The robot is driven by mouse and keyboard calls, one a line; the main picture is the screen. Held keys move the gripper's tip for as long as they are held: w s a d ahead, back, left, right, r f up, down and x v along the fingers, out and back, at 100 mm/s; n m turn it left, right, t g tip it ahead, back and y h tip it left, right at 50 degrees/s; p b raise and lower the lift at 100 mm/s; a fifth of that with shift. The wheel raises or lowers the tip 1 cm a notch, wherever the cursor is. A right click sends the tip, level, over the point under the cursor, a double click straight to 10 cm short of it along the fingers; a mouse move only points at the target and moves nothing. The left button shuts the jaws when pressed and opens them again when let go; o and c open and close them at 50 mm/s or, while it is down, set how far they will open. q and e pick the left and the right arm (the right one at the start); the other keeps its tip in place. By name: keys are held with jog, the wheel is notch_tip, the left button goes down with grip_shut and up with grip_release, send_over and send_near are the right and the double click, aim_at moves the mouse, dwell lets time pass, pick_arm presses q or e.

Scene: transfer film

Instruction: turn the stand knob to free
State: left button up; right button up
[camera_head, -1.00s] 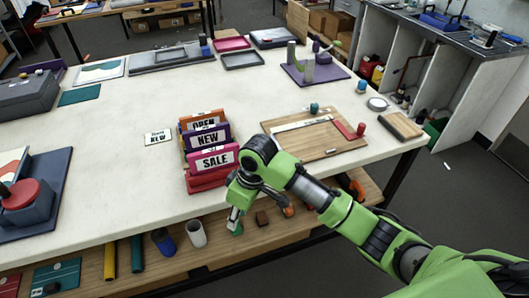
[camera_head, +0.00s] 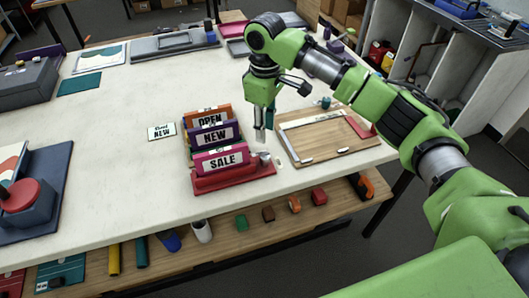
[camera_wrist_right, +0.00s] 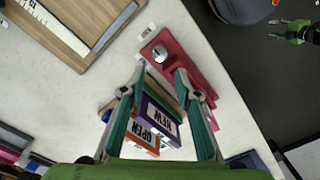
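The sign stand has a red base (camera_head: 235,178) and holds tilted signs: orange OPEN (camera_head: 208,119), purple NEW (camera_head: 214,136) and pink SALE (camera_head: 221,160). A small silver-grey knob (camera_head: 265,157) sits at the right end of the base; the right wrist view also shows the knob (camera_wrist_right: 160,54). My right gripper (camera_head: 260,135) points down just above and behind the knob. In the right wrist view its two fingers (camera_wrist_right: 160,74) are spread apart, with nothing between their tips, and the knob lies just beyond them.
A small pale tag (camera_head: 279,161) lies beside the knob. A wooden board (camera_head: 325,138) with a ruler and red block lies to the right. A "NEW" card (camera_head: 161,131) lies to the left. The table's front edge is close to the stand.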

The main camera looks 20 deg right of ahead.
aim_at(265, 155)
notch_tip(265, 155, down, 10)
jog(key=shift+f+p, duration=0.1)
jog(key=shift+p, duration=1)
jog(key=shift+f, duration=0.75)
jog(key=c, duration=0.8)
